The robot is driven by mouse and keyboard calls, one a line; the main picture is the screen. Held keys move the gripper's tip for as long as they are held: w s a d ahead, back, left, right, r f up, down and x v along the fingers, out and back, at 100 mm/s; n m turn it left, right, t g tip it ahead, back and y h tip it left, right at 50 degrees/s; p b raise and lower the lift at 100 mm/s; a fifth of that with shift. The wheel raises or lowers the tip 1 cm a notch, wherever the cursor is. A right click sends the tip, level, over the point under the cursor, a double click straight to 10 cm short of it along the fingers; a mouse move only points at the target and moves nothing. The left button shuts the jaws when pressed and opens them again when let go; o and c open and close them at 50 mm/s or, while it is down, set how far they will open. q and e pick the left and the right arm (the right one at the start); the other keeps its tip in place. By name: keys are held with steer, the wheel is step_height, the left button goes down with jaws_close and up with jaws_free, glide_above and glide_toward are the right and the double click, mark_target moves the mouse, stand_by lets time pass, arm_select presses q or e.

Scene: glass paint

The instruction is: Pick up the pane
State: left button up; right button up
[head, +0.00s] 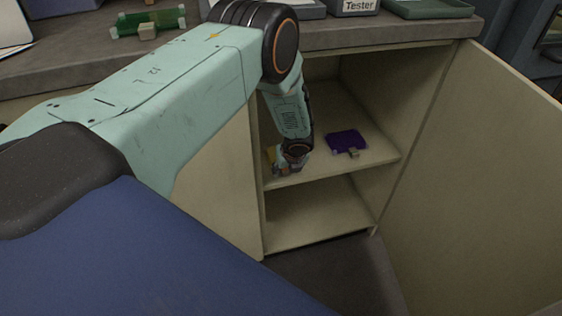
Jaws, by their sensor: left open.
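A purple pane (346,141) with a small beige block at its front edge lies on the upper shelf of the open cabinet. My left gripper (287,169) reaches down to the same shelf, left of the purple pane and apart from it. It is small in the view, and its jaws are open. A small yellow-orange thing (270,155) shows just left of the gripper. The gripper hides most of it, and I cannot tell whether they touch. A green pane (150,22) with a beige block lies on the countertop at the upper left. My right gripper is not in view.
The upper shelf (375,154) is inside a cabinet with its door (480,180) swung open on the right. The lower compartment (315,215) looks empty. A box labelled "Tester" (355,7) and a green tray (428,8) stand on the countertop (60,67).

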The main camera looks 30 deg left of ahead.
arm_select(q)
steer(key=shift+a, duration=0.15)
steer(key=c, duration=0.4)
jaws_close()
